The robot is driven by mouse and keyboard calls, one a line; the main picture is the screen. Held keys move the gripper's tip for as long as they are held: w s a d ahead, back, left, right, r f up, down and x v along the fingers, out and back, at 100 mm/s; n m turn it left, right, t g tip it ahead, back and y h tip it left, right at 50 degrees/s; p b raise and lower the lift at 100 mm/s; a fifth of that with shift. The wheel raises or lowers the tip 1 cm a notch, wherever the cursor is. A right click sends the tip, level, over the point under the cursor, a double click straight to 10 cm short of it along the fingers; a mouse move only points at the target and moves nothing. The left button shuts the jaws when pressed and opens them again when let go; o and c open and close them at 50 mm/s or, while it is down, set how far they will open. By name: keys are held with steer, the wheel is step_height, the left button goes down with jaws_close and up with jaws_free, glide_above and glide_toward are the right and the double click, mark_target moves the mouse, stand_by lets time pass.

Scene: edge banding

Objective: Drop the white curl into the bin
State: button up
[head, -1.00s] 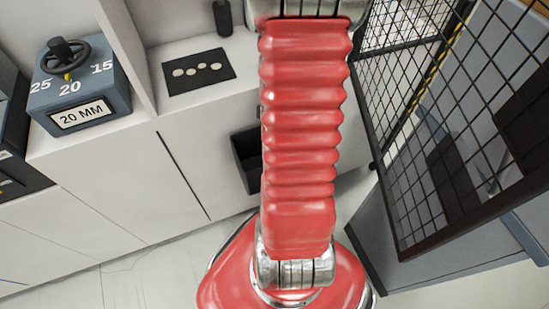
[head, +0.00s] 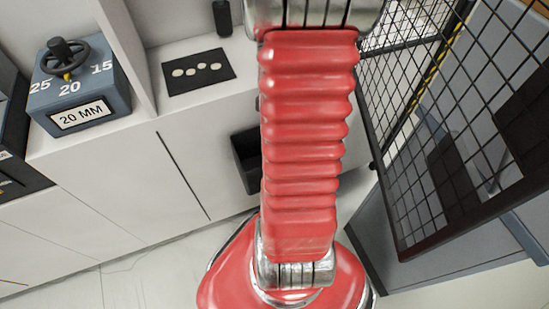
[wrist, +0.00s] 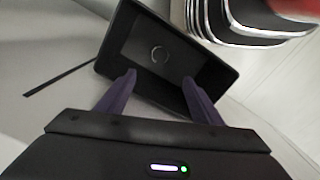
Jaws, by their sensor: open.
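My gripper (wrist: 159,78) is open over the black bin, with nothing between its two dark purple fingers in the wrist view. The white curl (wrist: 160,54) shows as a small pale broken ring beyond the fingertips, apart from them, within the outline of the bin's inside. I cannot tell whether it rests on the bin's floor or is still above it. The black bin (wrist: 112,60) is open at the top and also shows in the head view (head: 240,163), partly behind my arm. My gripper does not show in the head view.
A white counter (head: 205,110) holds a black mat with pale discs (head: 198,72) and a blue dial block (head: 80,98). A black mesh guard (head: 450,130) stands close to the right of my arm. Pale floor (head: 160,273) lies in front of the cabinets.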

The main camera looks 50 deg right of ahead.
step_height(320, 180, up, 10)
steer(key=shift+r, duration=0.25)
steer(key=shift+m, duration=0.3)
stand_by(0.8)
steer(key=w+a+r+n+t, duration=0.1)
steer(key=a+r, duration=0.5)
steer(key=a, duration=0.9)
steer(key=w+a+r+n+t, duration=0.1)
steer(key=a+r+t, duration=0.3)
steer(key=a, duration=1.2)
step_height(320, 180, up, 2)
steer(key=shift+t, duration=0.3)
steer(key=shift+w, duration=0.1)
